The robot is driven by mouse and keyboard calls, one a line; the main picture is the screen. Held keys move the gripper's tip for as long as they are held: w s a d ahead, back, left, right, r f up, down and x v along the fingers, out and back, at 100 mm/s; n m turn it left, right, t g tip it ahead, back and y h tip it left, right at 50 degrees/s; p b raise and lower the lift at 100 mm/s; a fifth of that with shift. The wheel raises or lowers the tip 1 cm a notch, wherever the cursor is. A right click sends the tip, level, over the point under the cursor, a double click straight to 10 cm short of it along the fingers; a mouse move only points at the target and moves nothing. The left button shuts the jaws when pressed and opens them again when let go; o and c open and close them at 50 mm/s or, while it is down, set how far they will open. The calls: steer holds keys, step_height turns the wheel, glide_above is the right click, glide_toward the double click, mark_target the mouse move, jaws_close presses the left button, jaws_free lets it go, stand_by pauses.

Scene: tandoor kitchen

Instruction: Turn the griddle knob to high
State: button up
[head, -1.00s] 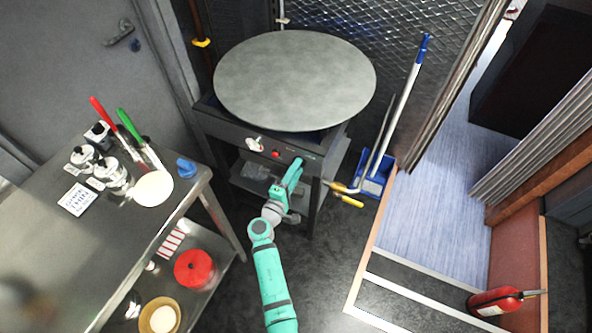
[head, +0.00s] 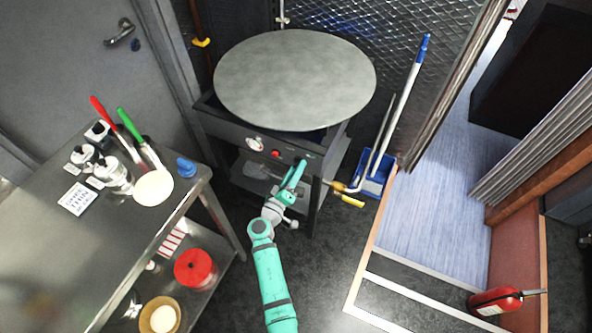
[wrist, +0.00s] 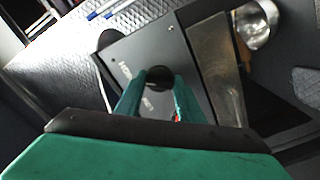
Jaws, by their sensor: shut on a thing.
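The griddle is a large round grey plate (head: 295,80) on a dark metal stand with a front panel (head: 232,132). My gripper (head: 298,167) is at the right part of that panel. In the wrist view, the two teal fingers of my gripper (wrist: 157,88) stand on either side of a dark round knob (wrist: 158,74) on the black panel, shut on it. Small pale lettering on the panel lies left of and below the knob, too blurred to read. In the head view my fingers hide the knob.
A white dial (head: 255,144) and a red button (head: 276,153) sit left of my gripper on the panel. A steel table (head: 60,245) stands at left.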

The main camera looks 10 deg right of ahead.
steer(key=shift+d+r, duration=0.15)
steer(key=shift+d, duration=0.1)
steer(key=o, duration=1.1)
steer(key=shift+w, duration=0.1)
steer(key=shift+c, duration=0.2)
steer(key=shift+a, duration=0.2)
steer(key=v, duration=1)
steer(key=shift+s+a, duration=0.15)
steer(key=shift+s, duration=0.2)
